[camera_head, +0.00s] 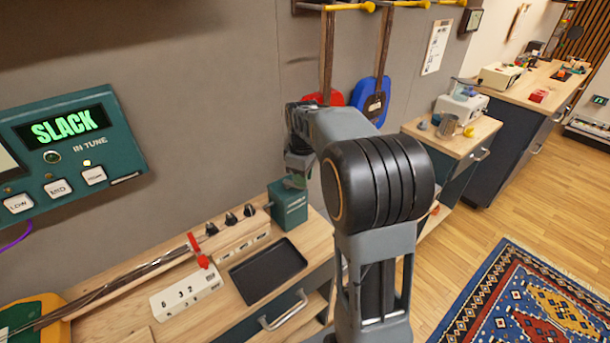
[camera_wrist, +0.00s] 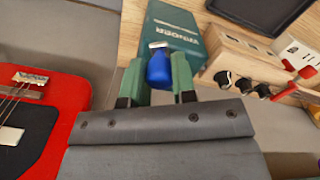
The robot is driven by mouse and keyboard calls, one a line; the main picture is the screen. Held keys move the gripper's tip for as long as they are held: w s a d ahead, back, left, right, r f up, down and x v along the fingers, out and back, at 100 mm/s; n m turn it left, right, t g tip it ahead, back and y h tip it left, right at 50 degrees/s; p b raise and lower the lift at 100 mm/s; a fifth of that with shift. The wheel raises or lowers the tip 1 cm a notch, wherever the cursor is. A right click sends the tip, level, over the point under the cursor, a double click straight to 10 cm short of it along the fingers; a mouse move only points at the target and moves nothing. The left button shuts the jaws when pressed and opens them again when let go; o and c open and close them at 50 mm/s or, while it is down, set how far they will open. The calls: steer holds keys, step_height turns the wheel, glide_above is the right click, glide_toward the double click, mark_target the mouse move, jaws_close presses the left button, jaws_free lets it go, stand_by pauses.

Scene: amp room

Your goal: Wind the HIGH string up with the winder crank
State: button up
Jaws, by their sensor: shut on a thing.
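The green winder box (camera_head: 289,207), lettered WINDER in the wrist view (camera_wrist: 178,25), stands at the bench's back right. My gripper (camera_wrist: 157,72) is shut on the blue crank knob (camera_wrist: 158,68), with a green finger on each side. In the head view my arm hides most of the gripper and the crank. The teal tuner (camera_head: 75,145) on the wall reads SLACK in green. The small lamp above its third button (camera_head: 94,176) glows yellow. An instrument neck with strings (camera_head: 130,279) lies along the bench toward several black knobs (camera_head: 231,218).
A red clamp (camera_head: 198,251) stands on the neck. Red and blue guitars (camera_head: 369,98) hang behind my arm.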

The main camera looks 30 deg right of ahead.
steer(key=shift+a+m, duration=0.15)
steer(key=shift+m, duration=0.15)
steer(key=shift+s+a+m+p, duration=0.25)
steer(key=shift+a+m, duration=0.5)
steer(key=shift+m, duration=1.05)
steer(key=shift+s+a+m+p, duration=0.1)
steer(key=shift+a+m+p, duration=0.45)
steer(key=shift+m, duration=1.25)
steer(key=shift+s+a+m+p, duration=0.15)
steer(key=shift+a+m, duration=0.75)
steer(key=shift+m, duration=0.9)
steer(key=shift+w+a, duration=0.1)
steer(key=shift+r, duration=0.1)
steer(key=o, duration=0.9)
step_height(320, 180, up, 14)
steer(key=shift+f+p, duration=0.15)
steer(key=shift+p, duration=0.2)
